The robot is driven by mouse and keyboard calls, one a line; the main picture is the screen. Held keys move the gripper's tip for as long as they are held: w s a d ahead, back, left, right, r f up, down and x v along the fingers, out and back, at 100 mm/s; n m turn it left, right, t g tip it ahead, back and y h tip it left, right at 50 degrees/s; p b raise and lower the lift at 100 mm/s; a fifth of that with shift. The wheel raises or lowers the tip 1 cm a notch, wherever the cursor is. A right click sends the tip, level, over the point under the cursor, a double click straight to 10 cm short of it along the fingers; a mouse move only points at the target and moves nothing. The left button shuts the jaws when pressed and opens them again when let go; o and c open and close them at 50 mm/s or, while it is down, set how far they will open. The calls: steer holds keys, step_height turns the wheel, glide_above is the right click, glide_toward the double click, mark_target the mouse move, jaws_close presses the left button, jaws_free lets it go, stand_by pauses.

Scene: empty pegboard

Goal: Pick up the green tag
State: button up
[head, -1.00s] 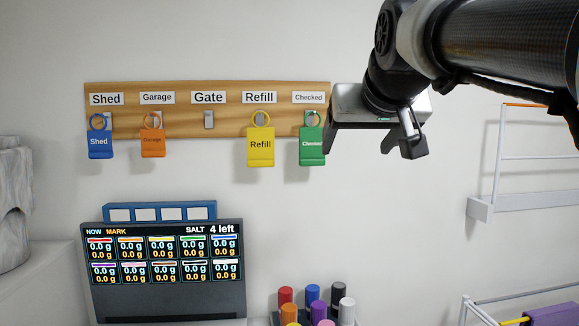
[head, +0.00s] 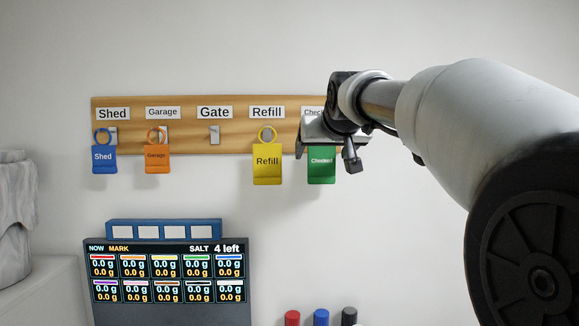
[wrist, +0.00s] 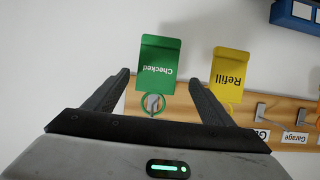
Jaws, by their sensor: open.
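The green tag (head: 321,173), marked "Checked", hangs at the right end of the wooden board. Its ring and hook are hidden behind my gripper (head: 326,156) in the head view. In the wrist view the green tag (wrist: 160,60) appears upside down, with its ring on a metal hook. My gripper (wrist: 158,80) is open, with one finger on each side of the tag in that view. Gaps show between the tag and both fingers there. I cannot tell how far the fingertips are from the tag in depth.
The yellow "Refill" tag (head: 267,165) hangs nearest, just left of the green one. The orange tag (head: 157,158) and blue tag (head: 104,159) hang farther left. The Gate hook (head: 214,135) is empty. A dark display (head: 165,275) stands below. The wall right of the board is clear.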

mark_target(322, 157)
steer(key=x, duration=0.5)
steer(key=shift+d+f+p, duration=0.15)
steer(key=shift+d+p, duration=0.1)
steer(key=shift+p, duration=0.1)
steer(key=c, duration=1.1)
steer(key=shift+c, duration=0.2)
